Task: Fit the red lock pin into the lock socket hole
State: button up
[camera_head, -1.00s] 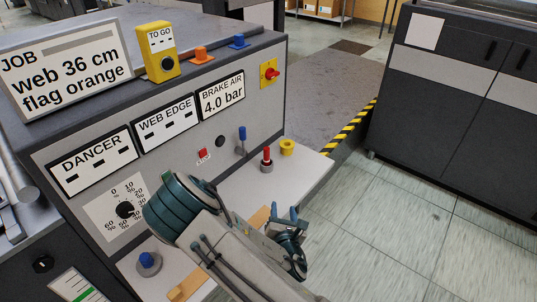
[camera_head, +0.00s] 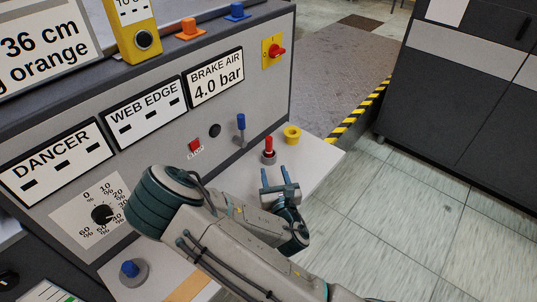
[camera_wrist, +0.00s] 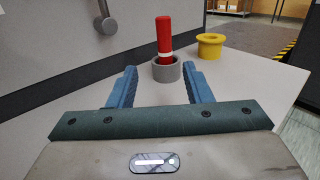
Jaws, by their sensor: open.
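The red lock pin (camera_head: 268,145) stands upright in a grey round holder (camera_head: 268,158) on the light shelf in front of the machine panel. The pin also shows in the wrist view (camera_wrist: 164,37), with a white band low on it, above the grey holder (camera_wrist: 167,69). A yellow flanged ring with a hole (camera_head: 292,134) stands to the right of the pin and shows in the wrist view (camera_wrist: 210,45); it may be the lock socket. My gripper (camera_head: 275,174) is open and empty, with its blue fingers (camera_wrist: 160,85) pointing at the pin from the near side, apart from it.
A blue-tipped lever (camera_head: 241,127) sticks out from the panel left of the pin. A blue knob (camera_head: 130,268) sits on the near end of the shelf (camera_head: 318,152). The shelf's right edge drops to the tiled floor. A dark cabinet stands farther right.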

aim_at(270, 149)
jog(key=shift+w+a+f+b, duration=0.15)
jog(key=shift+w+a+b, duration=0.2)
jog(key=shift+b, duration=1.55)
jog(key=b, duration=0.2)
jog(key=d+b, duration=0.1)
jog(key=b, duration=0.2)
jog(key=shift+w+f+b, duration=0.25)
jog(key=shift+w+b, duration=0.05)
jog(key=x, duration=0.4)
jog(key=shift+w+r+p, duration=0.35)
jog(key=shift+w+p, duration=0.05)
jog(key=shift+x, duration=3.1)
jog(key=shift+r, duration=0.2)
grip_shut()
